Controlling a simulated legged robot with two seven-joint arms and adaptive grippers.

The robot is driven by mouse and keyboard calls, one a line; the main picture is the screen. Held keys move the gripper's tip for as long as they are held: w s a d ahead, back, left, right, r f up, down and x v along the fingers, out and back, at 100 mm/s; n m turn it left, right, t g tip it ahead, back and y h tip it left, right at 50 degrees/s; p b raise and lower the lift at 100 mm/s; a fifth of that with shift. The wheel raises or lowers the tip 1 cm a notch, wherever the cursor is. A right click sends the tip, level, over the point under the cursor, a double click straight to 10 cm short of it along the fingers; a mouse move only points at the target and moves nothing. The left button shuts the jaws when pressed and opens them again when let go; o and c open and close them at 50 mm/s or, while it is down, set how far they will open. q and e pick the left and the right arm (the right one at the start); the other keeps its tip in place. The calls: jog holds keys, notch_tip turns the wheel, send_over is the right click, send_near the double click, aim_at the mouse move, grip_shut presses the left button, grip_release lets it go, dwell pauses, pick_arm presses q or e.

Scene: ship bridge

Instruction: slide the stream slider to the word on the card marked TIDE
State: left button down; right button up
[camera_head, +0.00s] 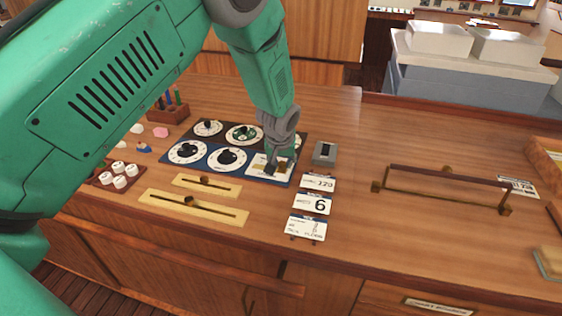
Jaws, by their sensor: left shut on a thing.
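Two brass slider plates lie on the wooden console: a shorter upper one (226,190) and a longer lower one (160,198). Each has a dark slot and a dark knob. I cannot read which is the stream slider. Three white cards lie in a column: the top card (318,183) reads about 179, the middle card (312,204) 6, the bottom card (305,227) has small text; TIDE is not legible. My left gripper (277,168) is shut at the white dial plate, on a part its fingers hide.
A blue panel (205,168) with white dials lies under my left gripper, a dark panel (218,142) behind it. A grey box (325,153) stands to their right. White buttons (119,169) are at left. A raised rail (445,188) is at right. Console space before the cards is clear.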

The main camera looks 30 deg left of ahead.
aim_at(282, 177)
pick_arm(q)
jog(key=c, duration=1.4)
grip_release()
jog(key=shift+a, duration=0.2)
jog(key=shift+o, duration=0.2)
jog(key=shift+w+a+f, duration=0.2)
jog(key=shift+a+f, duration=0.05)
jog(key=shift+d+r, duration=0.25)
jog(key=v, duration=0.6)
jog(key=shift+d+r, duration=0.1)
jog(key=shift+d, duration=0.1)
jog(key=shift+a+v, duration=0.15)
jog(key=shift+v, duration=1.15)
jog(key=shift+a+v, duration=0.1)
jog(key=shift+v, duration=1.2)
pick_arm(e)
jog(key=shift+w, duration=0.1)
pick_arm(q)
jog(key=shift+a, duration=0.1)
